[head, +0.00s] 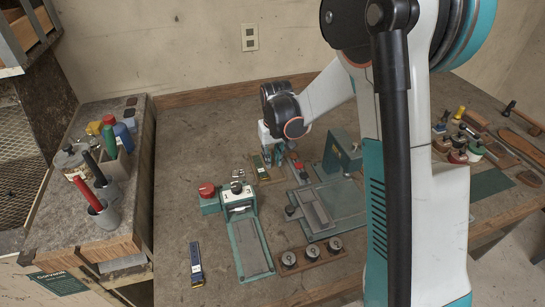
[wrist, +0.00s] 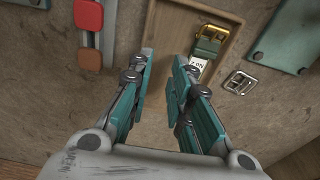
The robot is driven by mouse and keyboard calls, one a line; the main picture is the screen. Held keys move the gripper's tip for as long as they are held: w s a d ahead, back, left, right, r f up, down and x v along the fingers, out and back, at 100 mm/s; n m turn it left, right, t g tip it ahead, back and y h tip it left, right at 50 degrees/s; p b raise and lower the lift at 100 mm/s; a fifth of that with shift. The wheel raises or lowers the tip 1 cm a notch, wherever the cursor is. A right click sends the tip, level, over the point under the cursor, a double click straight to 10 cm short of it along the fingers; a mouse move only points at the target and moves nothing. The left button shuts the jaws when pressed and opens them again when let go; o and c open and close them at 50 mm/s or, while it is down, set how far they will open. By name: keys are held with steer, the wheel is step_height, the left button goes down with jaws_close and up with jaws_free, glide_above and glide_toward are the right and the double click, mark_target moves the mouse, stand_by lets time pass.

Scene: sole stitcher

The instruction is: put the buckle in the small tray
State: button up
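A silver buckle (wrist: 240,82) lies flat on the table, just right of the small tray, in the wrist view. The small tray (wrist: 158,42) is a shallow brown wooden one. It holds a gold buckle on a green strap (wrist: 208,42) and a small white tag marked "ON" (wrist: 197,66). My gripper (wrist: 163,60) is open and empty, its fingers over the tray's left part, with the silver buckle to their right. In the head view my gripper (head: 271,150) hangs over the tray (head: 264,178) near the table's back. I cannot make out the silver buckle there.

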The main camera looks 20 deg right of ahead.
steer(key=o, duration=0.3)
step_height(320, 180, up, 14)
steer(key=s+f+p, duration=0.1)
steer(key=s+p, duration=0.1)
steer(key=p, duration=0.3)
steer(key=s+r+t, duration=0.3)
steer(key=s+r, duration=0.7)
steer(key=s, duration=0.3)
steer(key=s+t, duration=0.1)
steer(key=s, duration=0.3)
steer(key=s+t, duration=0.1)
steer(key=s, duration=0.7)
steer(key=shift+s+a+f+t, duration=0.2)
steer(key=shift+a+f+t, duration=0.05)
steer(key=shift+a+t, duration=0.15)
